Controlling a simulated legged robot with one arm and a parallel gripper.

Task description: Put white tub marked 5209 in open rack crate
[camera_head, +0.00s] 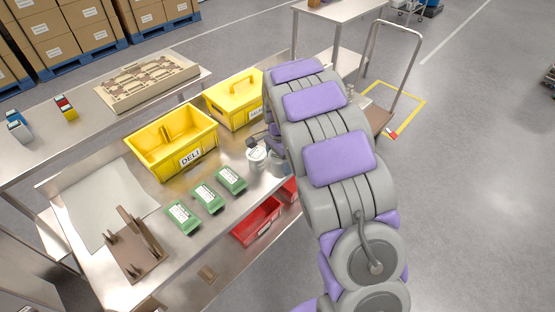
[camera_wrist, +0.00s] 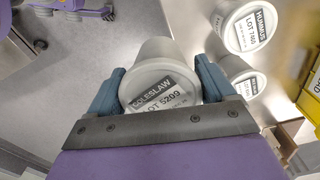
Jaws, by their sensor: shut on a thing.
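The white tub (camera_wrist: 160,88), labelled COLESLAW LOT 5209, is between the two blue fingers of my gripper (camera_wrist: 160,95) in the wrist view. The gripper is shut on it. In the head view my arm hides most of the gripper, and I cannot tell whether the tub is lifted clear of the table. An open yellow crate (camera_head: 152,150) marked DELI stands on the steel table, left of my gripper. A second yellow crate (camera_head: 228,108) behind it has a lid with a handle.
A white HUMMUS tub (camera_wrist: 248,27) and another white tub (camera_wrist: 247,86) stand beside the held one. Three green packs (camera_head: 205,197), a brown slotted rack (camera_head: 135,245) and a pale sheet (camera_head: 100,200) lie on the table. A red bin (camera_head: 257,221) is lower down.

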